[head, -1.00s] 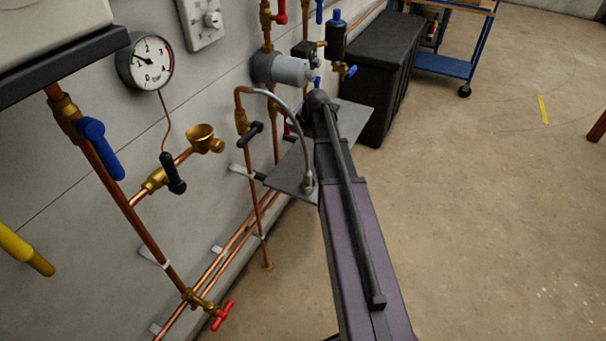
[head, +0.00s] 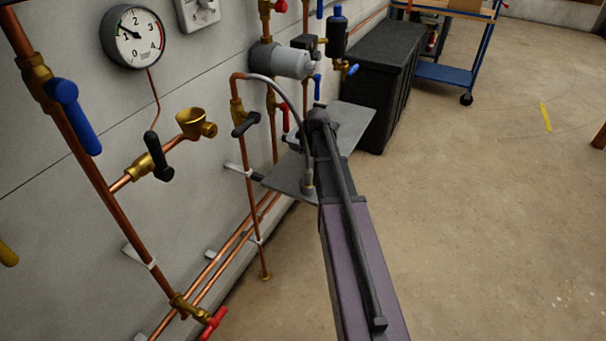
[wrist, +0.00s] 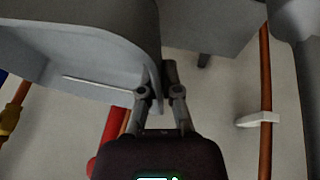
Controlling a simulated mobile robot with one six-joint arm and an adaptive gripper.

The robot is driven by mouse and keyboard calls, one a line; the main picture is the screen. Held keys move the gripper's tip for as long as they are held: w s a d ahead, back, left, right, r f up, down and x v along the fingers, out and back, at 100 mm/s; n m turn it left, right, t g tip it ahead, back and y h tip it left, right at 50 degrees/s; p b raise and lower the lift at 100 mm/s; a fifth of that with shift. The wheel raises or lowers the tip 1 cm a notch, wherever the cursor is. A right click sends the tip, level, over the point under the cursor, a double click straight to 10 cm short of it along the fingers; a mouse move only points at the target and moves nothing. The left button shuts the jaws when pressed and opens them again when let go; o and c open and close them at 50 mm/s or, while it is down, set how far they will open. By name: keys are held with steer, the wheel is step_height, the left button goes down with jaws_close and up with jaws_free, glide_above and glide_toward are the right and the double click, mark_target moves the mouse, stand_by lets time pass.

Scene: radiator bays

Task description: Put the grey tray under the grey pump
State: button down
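The grey pump (head: 280,60) is a short horizontal cylinder mounted on the wall pipework. The flat grey tray (head: 349,128) shows lower and to its right in the head view, on both sides of my arm's end. My gripper (wrist: 162,88) has its fingers close together at a wall of the tray (wrist: 85,48) in the wrist view, and appears shut on it. In the head view my arm hides the fingers and the tray's middle. I cannot tell exactly how far the tray is below the pump.
A curved hose (head: 292,96) drops in front of the tray's left part. Copper pipes (head: 92,165), a pressure gauge (head: 133,37) and a brass funnel (head: 195,123) line the wall. A black bin (head: 382,70) stands behind the tray.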

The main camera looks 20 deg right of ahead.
steer(key=b, duration=0.4)
glide_above(300, 172)
steer(key=s, duration=0.2)
steer(key=shift+w+d+f, duration=0.1)
steer(key=shift+f, duration=1.15)
steer(key=shift+w+d+f, duration=0.1)
steer(key=shift+f, duration=1.1)
steer(key=shift+f+b, duration=2.1)
steer(key=shift+f, duration=0.15)
steer(key=c, duration=0.8)
jaws_free()
steer(key=shift+r, duration=0.2)
steer(key=p+v, duration=1)
steer(key=v, duration=0.2)
steer(key=shift+p, duration=0.4)
